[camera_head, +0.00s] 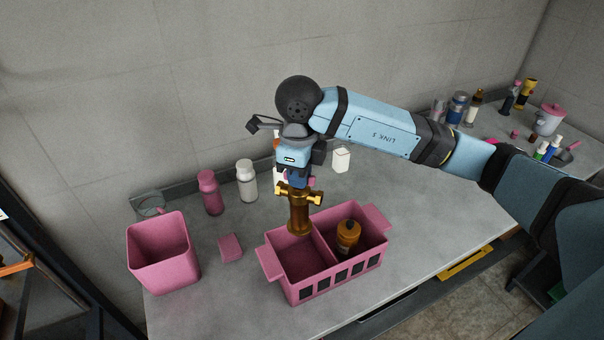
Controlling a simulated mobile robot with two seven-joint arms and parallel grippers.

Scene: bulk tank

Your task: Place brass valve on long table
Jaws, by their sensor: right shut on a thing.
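My right gripper (297,184) points down and is shut on the brass valve (299,214), a golden-brown upright body with a crosswise top. The valve's lower end overlaps the left compartment of a pink two-compartment crate (332,278). I cannot tell whether it is inside the compartment or above it. The crate stands on the grey table (412,217), which looks like the long table. My left gripper is not in view.
A brown bottle (348,236) stands in the crate's right compartment. A pink bin (162,252), pink block (230,247), pink bottle (210,192), white bottle (246,180) and white box (341,159) surround it. The table right of the crate is clear.

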